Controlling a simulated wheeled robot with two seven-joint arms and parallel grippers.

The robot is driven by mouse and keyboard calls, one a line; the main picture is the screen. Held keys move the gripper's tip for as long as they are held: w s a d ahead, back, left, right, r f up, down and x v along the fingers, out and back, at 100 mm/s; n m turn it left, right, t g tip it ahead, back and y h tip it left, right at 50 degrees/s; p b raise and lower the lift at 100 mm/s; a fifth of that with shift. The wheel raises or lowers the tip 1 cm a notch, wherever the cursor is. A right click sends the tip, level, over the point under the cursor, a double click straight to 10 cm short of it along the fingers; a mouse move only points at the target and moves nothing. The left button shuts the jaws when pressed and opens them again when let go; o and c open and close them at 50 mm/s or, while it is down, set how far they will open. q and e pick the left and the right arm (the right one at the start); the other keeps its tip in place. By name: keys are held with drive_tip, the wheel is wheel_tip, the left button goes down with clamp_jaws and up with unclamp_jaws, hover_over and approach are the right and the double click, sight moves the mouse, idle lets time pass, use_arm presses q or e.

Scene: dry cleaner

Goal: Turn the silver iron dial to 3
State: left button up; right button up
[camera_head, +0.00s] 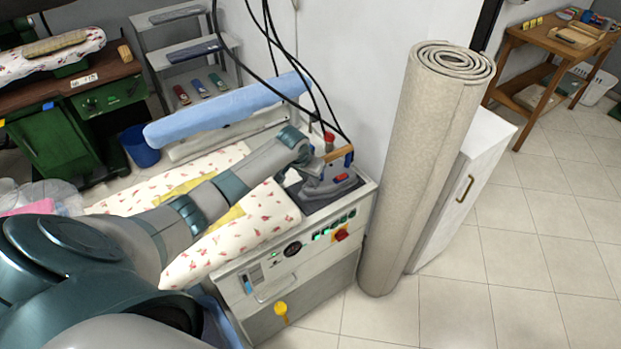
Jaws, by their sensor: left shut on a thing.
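The iron (330,182), grey with a brown handle (340,153), rests on a dark pad at the right end of the ironing station's top. My left arm reaches across the flowered board to it. My left gripper (305,174) is at the iron's left side, small in view, and is shut on part of the iron that I take to be the dial. The dial itself and its numbers are hidden or too small to read. My right gripper is not in view.
The ironing station's front (300,262) has green-lit switches, a red switch (341,234) and a yellow knob (281,309). A rolled carpet (425,170) stands close at its right. Black cables hang above the iron. A blue sleeve board (225,110) lies behind my arm.

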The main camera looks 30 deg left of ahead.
use_arm(q)
drive_tip(key=m, duration=0.1)
drive_tip(key=m+h+b, duration=0.1)
drive_tip(key=shift+a+f+m, duration=0.1)
drive_tip(key=shift+a+m, duration=0.1)
drive_tip(key=shift+m, duration=0.2)
drive_tip(key=m+h+b, duration=0.1)
drive_tip(key=m, duration=0.1)
drive_tip(key=shift+w+a+m+b, duration=0.1)
drive_tip(key=shift+m+b, duration=0.2)
drive_tip(key=shift+b, duration=0.1)
drive_tip(key=m+g+h+b, duration=0.1)
drive_tip(key=m+b, duration=0.4)
drive_tip(key=shift+w+a+f+g+h, duration=0.1)
drive_tip(key=shift+f+g+h, duration=0.05)
drive_tip(key=shift+g+h, duration=0.25)
drive_tip(key=shift+r+m+g+b, duration=0.25)
drive_tip(key=shift+m+g+b, duration=0.25)
drive_tip(key=shift+m+b, duration=1.1)
drive_tip(key=o, duration=0.7)
drive_tip(key=shift+h, duration=0.3)
drive_tip(key=shift+o, duration=0.2)
